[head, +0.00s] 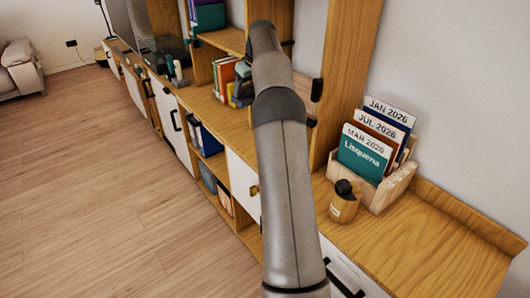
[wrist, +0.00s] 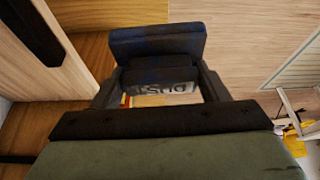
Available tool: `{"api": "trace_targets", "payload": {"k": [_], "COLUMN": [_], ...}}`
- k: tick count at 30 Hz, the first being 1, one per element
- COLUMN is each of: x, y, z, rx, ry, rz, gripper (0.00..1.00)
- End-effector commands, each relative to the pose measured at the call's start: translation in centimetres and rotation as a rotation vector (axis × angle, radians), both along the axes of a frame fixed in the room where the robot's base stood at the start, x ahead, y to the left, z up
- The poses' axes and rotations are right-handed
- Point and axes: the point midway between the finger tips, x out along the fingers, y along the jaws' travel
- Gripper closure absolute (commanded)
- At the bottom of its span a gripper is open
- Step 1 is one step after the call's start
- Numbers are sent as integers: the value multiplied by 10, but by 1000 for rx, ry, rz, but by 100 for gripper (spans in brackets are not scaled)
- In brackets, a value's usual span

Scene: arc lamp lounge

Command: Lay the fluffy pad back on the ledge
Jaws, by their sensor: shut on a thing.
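In the wrist view my gripper (wrist: 157,76) has its dark fingers on the left and right of a dark block with bluish patches, apparently the fluffy pad (wrist: 156,43). The fingers are shut on it. A pale strip with dark upside-down lettering shows just below the pad's dark part, between the fingers. The pad is held in front of wood-coloured surfaces; I cannot tell its height above them. In the head view my arm covers the middle, and I cannot make out the fingertips or the pad there. I cannot tell for sure which surface is the ledge.
In the head view a long wooden cabinet (head: 434,246) runs along the wall. It carries a calendar holder (head: 387,190) with cards and a small wooden pot (head: 343,207). Books stand on shelves behind my arm. The floor (head: 100,190) at left is clear.

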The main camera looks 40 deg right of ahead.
Motion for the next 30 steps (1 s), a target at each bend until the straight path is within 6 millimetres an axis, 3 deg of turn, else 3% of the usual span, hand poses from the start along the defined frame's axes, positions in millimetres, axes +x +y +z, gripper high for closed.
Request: {"api": "trace_targets", "payload": {"k": [1, 6, 10, 30], "x": [-10, -31, -36, -36], "y": [-17, -44, -49, -48], "z": [14, 37, 30, -144], "rx": [-1, -1, 2, 4], "ry": [-4, -1, 1, 4], "rz": [-20, -60, -70, -70], "gripper": [53, 53, 53, 53]}}
